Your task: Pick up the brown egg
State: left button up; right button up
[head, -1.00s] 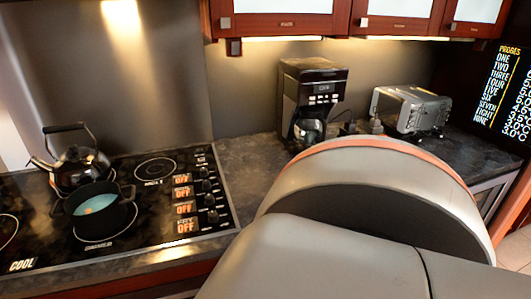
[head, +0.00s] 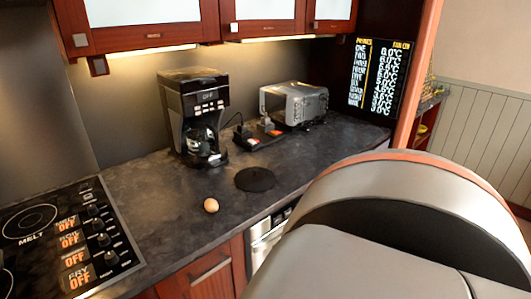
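The brown egg (head: 211,205) lies on the dark countertop (head: 165,225), near its front edge. It is between the stove on the left and a flat black disc on the right. Nothing touches it. Neither of my grippers shows in the head view. A large grey part of my own arm fills the lower right and hides the counter front and floor there.
A black coffee maker (head: 193,115) stands behind the egg, with a toaster oven (head: 294,103) to its right. The black disc (head: 255,179) lies flat beside the egg. The stove (head: 62,240) is at left. Cabinets (head: 150,22) hang above. Counter around the egg is clear.

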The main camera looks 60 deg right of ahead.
aim_at(211, 205)
jog(key=z, duration=1.5)
jog(key=l, duration=0.3)
jog(key=i+u, duration=0.05)
